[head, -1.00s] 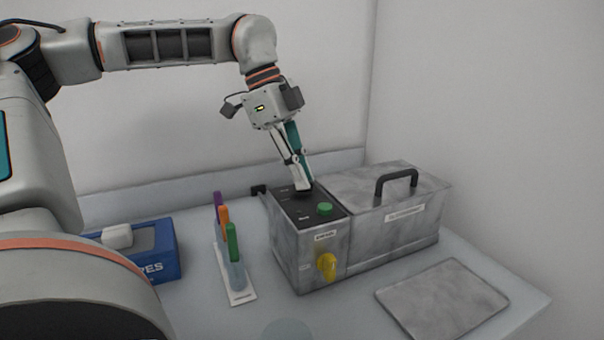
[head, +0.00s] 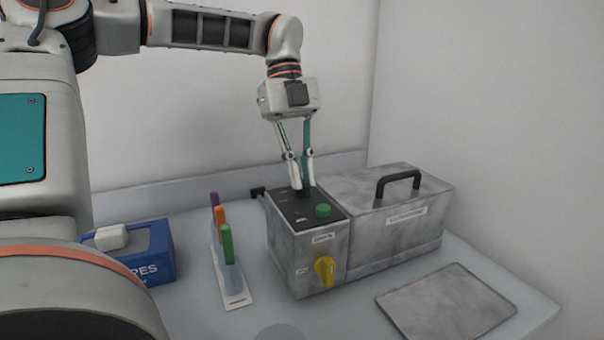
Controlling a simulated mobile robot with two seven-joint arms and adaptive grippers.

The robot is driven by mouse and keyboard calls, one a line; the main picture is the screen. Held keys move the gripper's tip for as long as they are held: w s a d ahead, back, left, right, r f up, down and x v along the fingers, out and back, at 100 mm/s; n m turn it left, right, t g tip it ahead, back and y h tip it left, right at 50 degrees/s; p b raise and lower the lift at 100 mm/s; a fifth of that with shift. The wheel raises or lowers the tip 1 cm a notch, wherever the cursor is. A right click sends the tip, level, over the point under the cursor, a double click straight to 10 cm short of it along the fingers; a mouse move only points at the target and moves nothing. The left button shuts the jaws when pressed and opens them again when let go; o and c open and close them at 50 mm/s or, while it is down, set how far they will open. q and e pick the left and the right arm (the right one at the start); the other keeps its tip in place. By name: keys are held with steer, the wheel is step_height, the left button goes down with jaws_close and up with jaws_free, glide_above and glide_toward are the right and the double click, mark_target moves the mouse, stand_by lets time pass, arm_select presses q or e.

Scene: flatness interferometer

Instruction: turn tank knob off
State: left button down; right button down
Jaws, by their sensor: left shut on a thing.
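The tank unit (head: 284,262) is a grey metal box on the bench with a dark top panel. A green knob (head: 322,211) sits on that panel towards its front right. A yellow handle (head: 324,270) is on the front face. My left gripper (head: 303,186) points down at the rear part of the top panel, behind the green knob. Its fingers are closed on a small dark knob (head: 304,191), which they mostly hide. The pointer of that knob cannot be made out. My right gripper is not in view.
A lidded metal tank (head: 395,240) with a black handle adjoins the box on the right. A flat metal plate (head: 446,302) lies at front right. A rack (head: 236,296) of coloured-handled tools and a blue wipes box (head: 158,262) stand to the left.

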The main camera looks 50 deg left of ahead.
arm_select(q)
steer(key=shift+m, duration=0.3)
steer(key=c, duration=2.1)
jaws_free()
steer(key=shift+c, duration=0.2)
steer(key=shift+r, duration=0.1)
steer(key=v, duration=1.1)
steer(key=shift+r, duration=0.4)
steer(key=shift+w+a, duration=0.15)
